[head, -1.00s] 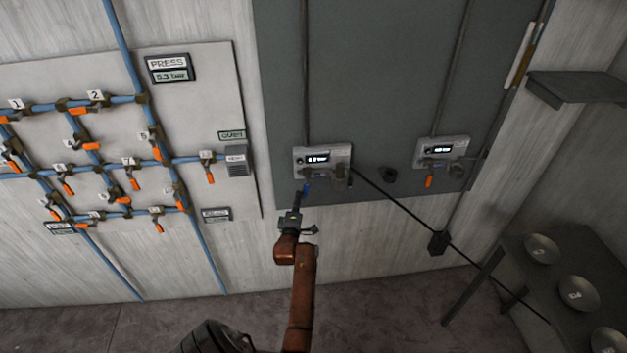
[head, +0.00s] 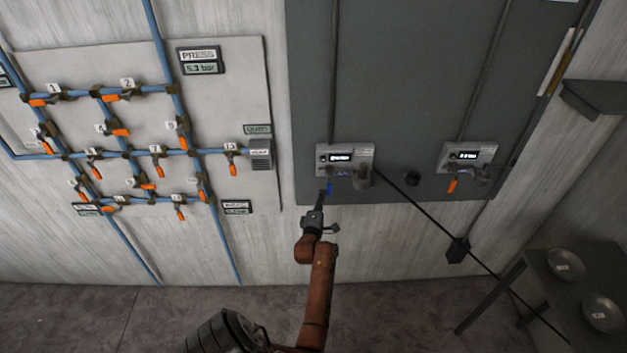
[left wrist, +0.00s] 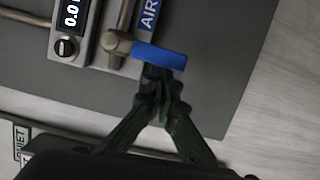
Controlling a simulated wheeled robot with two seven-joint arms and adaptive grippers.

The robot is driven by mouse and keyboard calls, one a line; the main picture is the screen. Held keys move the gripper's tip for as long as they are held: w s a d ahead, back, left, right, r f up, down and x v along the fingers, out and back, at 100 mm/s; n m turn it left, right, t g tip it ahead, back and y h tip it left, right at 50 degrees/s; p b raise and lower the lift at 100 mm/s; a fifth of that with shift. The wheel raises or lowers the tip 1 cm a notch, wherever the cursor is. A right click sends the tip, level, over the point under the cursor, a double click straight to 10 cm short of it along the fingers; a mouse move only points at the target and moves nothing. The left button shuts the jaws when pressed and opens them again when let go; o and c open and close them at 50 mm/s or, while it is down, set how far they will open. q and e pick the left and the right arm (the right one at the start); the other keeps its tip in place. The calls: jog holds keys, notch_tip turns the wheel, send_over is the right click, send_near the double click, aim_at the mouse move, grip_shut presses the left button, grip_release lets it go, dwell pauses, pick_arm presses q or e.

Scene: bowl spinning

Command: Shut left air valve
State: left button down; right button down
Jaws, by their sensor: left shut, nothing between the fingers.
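The left air valve unit (head: 325,158) is a grey box with a lit display on the dark panel. Its blue lever (head: 330,187) points down from the box. In the left wrist view the blue lever (left wrist: 160,56) joins a metal valve body (left wrist: 116,43), beside a display (left wrist: 70,14) reading about 0.0. My left gripper (head: 321,200) is just below the lever. In the left wrist view its closed fingertips (left wrist: 157,78) are right at the lever's edge, with nothing between them; I cannot tell whether they touch it. My right gripper is not in view.
A second valve unit (head: 468,155) with an orange lever (head: 452,185) is to the right. A pipe board (head: 255,85) with several orange-handled valves is to the left. A table with bowls (head: 603,312) stands lower right.

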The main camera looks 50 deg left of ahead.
pick_arm(q)
notch_tip(320, 180, up, 10)
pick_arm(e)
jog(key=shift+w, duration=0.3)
